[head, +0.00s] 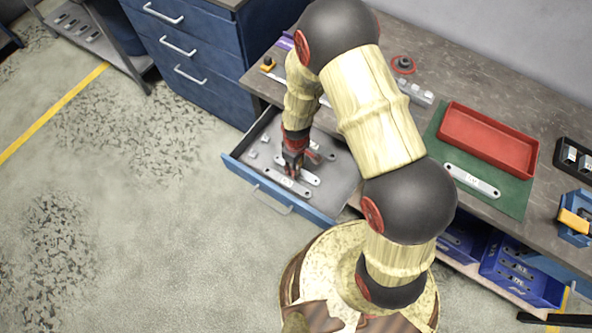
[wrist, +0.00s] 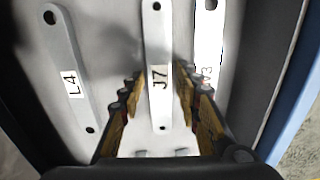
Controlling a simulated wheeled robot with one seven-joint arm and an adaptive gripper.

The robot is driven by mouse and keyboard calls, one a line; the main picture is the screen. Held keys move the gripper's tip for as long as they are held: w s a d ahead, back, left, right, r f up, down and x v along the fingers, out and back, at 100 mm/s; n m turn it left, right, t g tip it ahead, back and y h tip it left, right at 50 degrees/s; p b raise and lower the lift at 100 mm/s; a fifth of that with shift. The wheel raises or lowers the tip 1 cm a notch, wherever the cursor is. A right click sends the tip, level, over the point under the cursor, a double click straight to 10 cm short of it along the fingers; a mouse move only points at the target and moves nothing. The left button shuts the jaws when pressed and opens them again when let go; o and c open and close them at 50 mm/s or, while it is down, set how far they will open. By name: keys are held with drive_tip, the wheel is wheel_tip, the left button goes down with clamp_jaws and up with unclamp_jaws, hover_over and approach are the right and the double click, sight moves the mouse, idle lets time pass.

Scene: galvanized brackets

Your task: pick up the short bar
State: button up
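My gripper (head: 293,171) points down into the open drawer (head: 232,162), over several flat metal bars. In the wrist view its fingers stand apart on either side of a bar labelled J7 (wrist: 157,45), with visible space between bar and fingers. A bar labelled L4 (wrist: 70,70) lies to the left, slightly tilted. A third bar (wrist: 208,35), with a label ending in 3, lies to the right, partly hidden by the finger. All have round holes at their ends. I cannot tell for certain which is the short bar.
The drawer walls stand close around the bars. On the worktop, another labelled bar (head: 472,181) lies on a green mat (head: 512,205) beside a red tray (head: 487,138). Blue bins (head: 520,274) sit below. Blue drawers (head: 190,55) stand at the back left.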

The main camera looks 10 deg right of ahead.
drive_tip(key=shift+c, duration=1.4)
clamp_jaws()
